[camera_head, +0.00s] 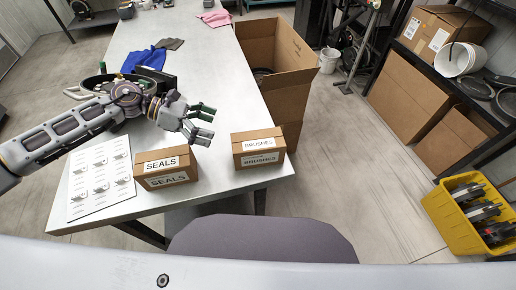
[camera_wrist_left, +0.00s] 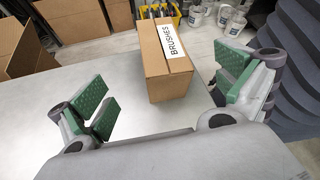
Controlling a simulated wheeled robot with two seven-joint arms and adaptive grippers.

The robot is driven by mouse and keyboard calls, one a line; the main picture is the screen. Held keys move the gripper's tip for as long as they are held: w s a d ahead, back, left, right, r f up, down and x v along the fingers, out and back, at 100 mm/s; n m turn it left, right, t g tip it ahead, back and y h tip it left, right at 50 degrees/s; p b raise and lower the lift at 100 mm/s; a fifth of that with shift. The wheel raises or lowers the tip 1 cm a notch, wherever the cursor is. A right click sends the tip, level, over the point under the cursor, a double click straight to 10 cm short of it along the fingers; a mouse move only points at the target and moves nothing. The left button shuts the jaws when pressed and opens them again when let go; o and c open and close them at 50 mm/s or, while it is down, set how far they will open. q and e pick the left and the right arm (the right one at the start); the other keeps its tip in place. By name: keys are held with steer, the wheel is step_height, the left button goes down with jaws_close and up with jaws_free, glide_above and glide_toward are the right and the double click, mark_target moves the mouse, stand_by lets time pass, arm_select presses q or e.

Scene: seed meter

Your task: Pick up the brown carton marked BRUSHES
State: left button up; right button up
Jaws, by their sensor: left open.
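The brown carton marked BRUSHES (camera_head: 258,148) stands on the near right corner of the metal table. In the left wrist view the carton (camera_wrist_left: 167,68) is ahead of the jaws, between the lines of the fingers, label upward. My left gripper (camera_head: 206,124) is open and empty above the table, to the left of the carton and apart from it. Its green finger pads (camera_wrist_left: 160,100) show wide apart in the wrist view. A similar carton marked SEALS (camera_head: 166,167) stands to the left of the BRUSHES carton. My right gripper is not in view.
The table (camera_head: 215,185) carries a white sheet with small parts (camera_head: 100,178) at the near left and a blue cloth (camera_head: 145,60) further back. A large open cardboard box (camera_head: 290,85) stands beyond the right edge. A yellow bin (camera_head: 440,212) is on the floor at right.

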mark_target(248, 138)
arm_select(q)
steer(key=shift+w+f, duration=0.25)
steer(key=shift+f, duration=0.05)
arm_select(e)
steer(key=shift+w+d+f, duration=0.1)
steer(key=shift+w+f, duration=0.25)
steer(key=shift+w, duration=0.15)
arm_select(q)
steer(key=shift+s, duration=0.1)
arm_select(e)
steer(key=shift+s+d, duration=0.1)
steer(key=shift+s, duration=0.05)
arm_select(q)
steer(key=p+x, duration=0.1)
steer(key=x, duration=0.6)
steer(key=shift+d+r, duration=0.1)
steer(key=shift+d+f, duration=0.3)
steer(key=shift+d, duration=0.25)
steer(key=shift+d+f, duration=0.1)
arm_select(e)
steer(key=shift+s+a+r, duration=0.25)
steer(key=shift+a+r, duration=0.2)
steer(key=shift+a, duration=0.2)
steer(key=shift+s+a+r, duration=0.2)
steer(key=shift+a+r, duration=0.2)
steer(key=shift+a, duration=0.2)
arm_select(q)
steer(key=shift+d, duration=0.1)
